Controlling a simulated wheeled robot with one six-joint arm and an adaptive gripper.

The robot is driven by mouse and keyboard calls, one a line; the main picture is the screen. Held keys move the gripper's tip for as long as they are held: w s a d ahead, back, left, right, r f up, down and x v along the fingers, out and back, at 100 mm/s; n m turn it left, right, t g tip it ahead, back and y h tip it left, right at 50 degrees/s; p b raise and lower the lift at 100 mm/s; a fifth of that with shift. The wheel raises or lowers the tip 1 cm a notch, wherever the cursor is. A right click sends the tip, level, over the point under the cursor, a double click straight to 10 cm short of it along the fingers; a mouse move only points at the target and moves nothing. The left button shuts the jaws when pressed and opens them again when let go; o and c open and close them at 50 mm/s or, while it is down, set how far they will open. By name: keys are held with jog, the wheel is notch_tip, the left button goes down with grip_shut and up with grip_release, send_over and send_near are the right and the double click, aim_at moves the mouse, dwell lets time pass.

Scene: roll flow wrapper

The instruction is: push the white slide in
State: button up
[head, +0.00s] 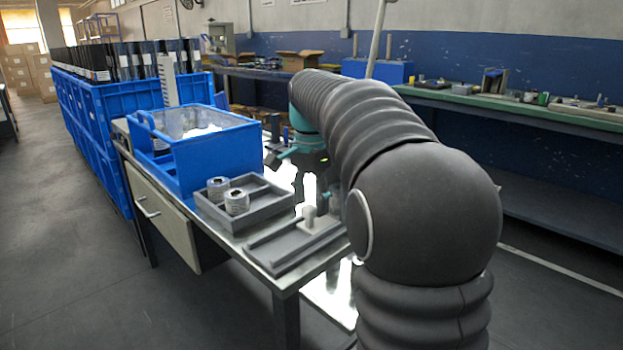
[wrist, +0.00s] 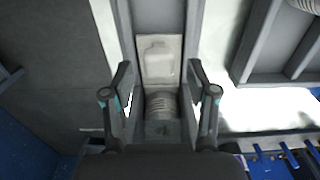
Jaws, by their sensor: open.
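The white slide (head: 309,222) sits in a grey railed fixture (head: 283,252) at the near corner of the table, with a white block standing up from it. In the wrist view the slide (wrist: 159,62) lies between the two grey rails, just ahead of my fingertips. My gripper (wrist: 160,77) is open, one finger on each side of the channel. A grey ribbed roll (wrist: 161,105) lies in the channel between the fingers, close to the slide; I cannot tell whether they touch. In the head view my arm hides much of the gripper and the fixture's right side.
A grey divided tray (head: 262,209) with two rolls (head: 237,202) stands beside the fixture. A blue machine with a clear lid (head: 200,150) is behind it. Blue crates (head: 90,120) stand at the left. The floor (head: 60,240) in front is clear.

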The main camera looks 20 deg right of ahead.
notch_tip(320, 180, up, 11)
dwell(0.4)
jog(key=shift+r, duration=0.1)
dwell(0.3)
jog(key=s+a+f+n+t, duration=0.2)
jog(key=s+f+n, duration=0.2)
jog(key=s+f, duration=0.3)
jog(key=s+a+f+n+t, duration=0.1)
jog(key=s+a+f+n, duration=0.2)
jog(key=s, duration=0.7)
jog(key=s+a+f+n+t, duration=0.2)
jog(key=s+f+n, duration=0.4)
jog(key=f, duration=0.5)
jog(key=shift+s+a+f+t, duration=0.15)
jog(key=shift+s+a+t, duration=0.15)
jog(key=shift+s+a, duration=0.65)
jog(key=shift+s+d, duration=0.2)
